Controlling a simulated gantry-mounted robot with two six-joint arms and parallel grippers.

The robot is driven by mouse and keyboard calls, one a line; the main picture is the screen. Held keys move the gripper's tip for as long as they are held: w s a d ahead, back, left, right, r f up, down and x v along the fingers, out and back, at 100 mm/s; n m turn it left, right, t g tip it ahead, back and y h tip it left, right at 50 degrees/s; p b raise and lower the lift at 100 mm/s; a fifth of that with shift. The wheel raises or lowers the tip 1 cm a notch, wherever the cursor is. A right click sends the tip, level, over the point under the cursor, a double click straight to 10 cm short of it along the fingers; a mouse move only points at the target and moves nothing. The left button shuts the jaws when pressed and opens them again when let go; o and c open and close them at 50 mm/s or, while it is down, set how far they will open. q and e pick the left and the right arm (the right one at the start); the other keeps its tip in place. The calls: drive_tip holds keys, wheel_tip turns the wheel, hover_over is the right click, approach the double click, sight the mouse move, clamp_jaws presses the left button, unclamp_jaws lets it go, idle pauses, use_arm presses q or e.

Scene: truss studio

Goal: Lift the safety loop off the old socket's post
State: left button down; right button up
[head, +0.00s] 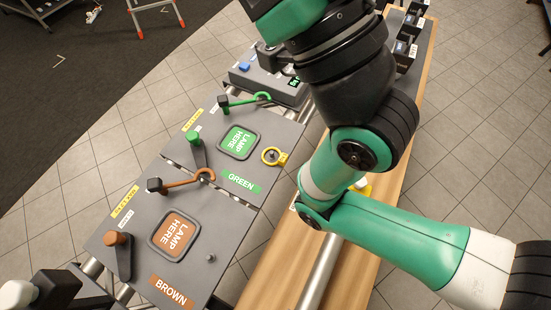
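A yellow loop (274,156) with a short tab lies around a small dark post on the green-labelled socket panel (222,166). This looks like the safety loop. The brown-labelled socket panel (143,263) in front has a bare small post (210,258). My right arm reaches in from the right and folds upward over the bench. Its wrist is at the top edge; a dark part below it may be the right gripper (271,58), but its fingers cannot be made out. A dark and white part at the lower left may be my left gripper (56,289); its fingers are unclear.
Each socket panel has a square "LAMP HERE" plate, a knobbed lever and a ring-ended rod: green (263,97) and brown (205,175). A grey box with a blue knob (244,66) stands behind. Dark blocks (404,48) stand on the wooden bench at the top right.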

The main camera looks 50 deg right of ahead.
idle(0.4)
use_arm(q)
drive_tip(key=c, duration=1)
unclamp_jaws()
